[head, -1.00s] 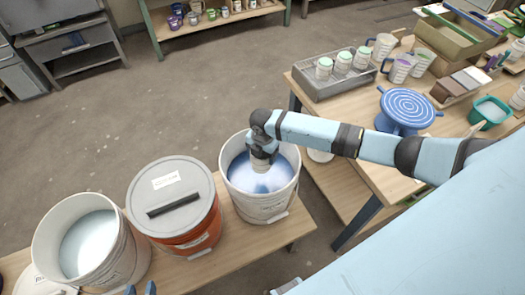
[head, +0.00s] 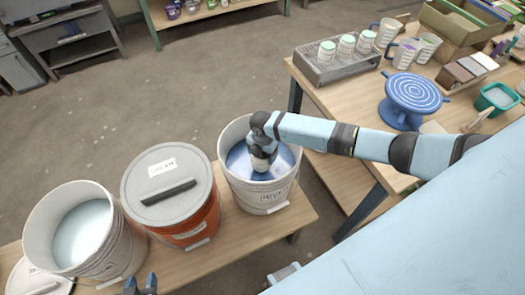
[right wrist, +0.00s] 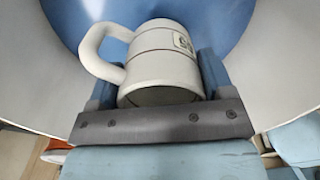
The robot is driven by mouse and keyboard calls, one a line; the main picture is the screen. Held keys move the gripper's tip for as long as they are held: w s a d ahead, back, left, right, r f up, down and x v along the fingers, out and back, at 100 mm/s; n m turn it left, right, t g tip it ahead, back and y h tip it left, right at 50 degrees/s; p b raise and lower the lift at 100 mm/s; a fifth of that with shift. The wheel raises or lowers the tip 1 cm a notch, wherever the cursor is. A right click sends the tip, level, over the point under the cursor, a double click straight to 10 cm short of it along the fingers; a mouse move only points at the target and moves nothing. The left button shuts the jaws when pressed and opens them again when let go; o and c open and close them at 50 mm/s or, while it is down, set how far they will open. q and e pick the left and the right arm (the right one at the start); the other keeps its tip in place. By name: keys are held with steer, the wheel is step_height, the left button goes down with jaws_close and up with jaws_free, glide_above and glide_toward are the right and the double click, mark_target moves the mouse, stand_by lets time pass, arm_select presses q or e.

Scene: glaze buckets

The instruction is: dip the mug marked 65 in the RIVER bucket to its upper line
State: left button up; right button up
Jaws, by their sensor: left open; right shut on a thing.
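A pale grey mug (right wrist: 158,62) with a handle on its left shows in the right wrist view. My right gripper (right wrist: 160,80) is shut on it, one finger on each side. The mug has dark rings and a partly visible label, too small to read. Blue glaze (right wrist: 225,20) lies behind the mug; I cannot tell whether they touch. In the head view my right gripper (head: 262,162) reaches down inside an open white bucket (head: 262,196) of blue glaze; its label is hard to read. My left gripper (head: 140,285) is open and empty at the bottom edge.
A lidded orange bucket (head: 190,232) and an open white bucket (head: 125,240) with pale glaze stand to the left on the bench. The right table holds a rack (head: 325,68) of cups, several mugs, a blue banding wheel (head: 408,112) and a teal tub (head: 497,97).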

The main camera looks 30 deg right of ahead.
steer(key=shift+f, duration=0.25)
steer(key=shift+f+b, duration=0.55)
steer(key=shift+f, duration=0.2)
steer(key=shift+f+b, duration=1.2)
steer(key=shift+f, duration=0.8)
step_height(320, 180, down, 2)
steer(key=shift+f+b, duration=0.1)
steer(key=shift+b, duration=0.6)
stand_by(0.3)
